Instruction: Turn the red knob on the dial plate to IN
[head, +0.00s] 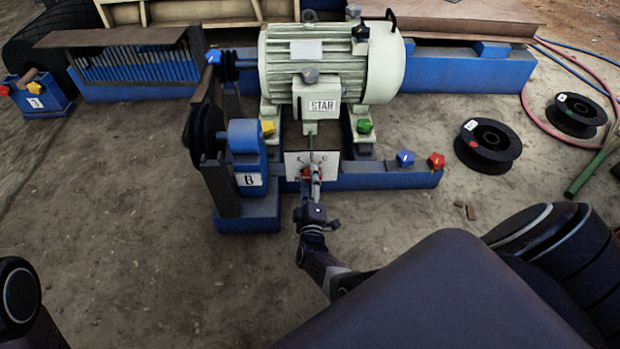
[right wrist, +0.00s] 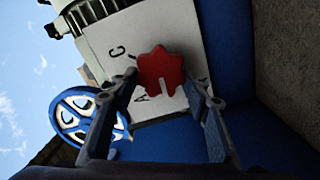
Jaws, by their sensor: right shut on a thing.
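The white dial plate (head: 294,160) is mounted on the blue frame below the motor; it also fills the middle of the right wrist view (right wrist: 112,45). The red knob (right wrist: 160,70) is a star-shaped knob on this plate, with a pale mark on its face. The letters C and A show on the plate near the knob; I cannot read IN. My right gripper (right wrist: 162,88) has its fingers on either side of the knob and is shut on it. In the head view, the right gripper (head: 315,178) partly hides the knob. My left gripper is out of view.
A cream motor (head: 325,65) labelled STAR stands above the plate. Yellow (head: 268,128), green (head: 364,126), blue (head: 404,158) and another red knob (head: 436,160) sit around it. A black pulley (head: 204,135) is at left. Black spools (head: 488,145) lie right.

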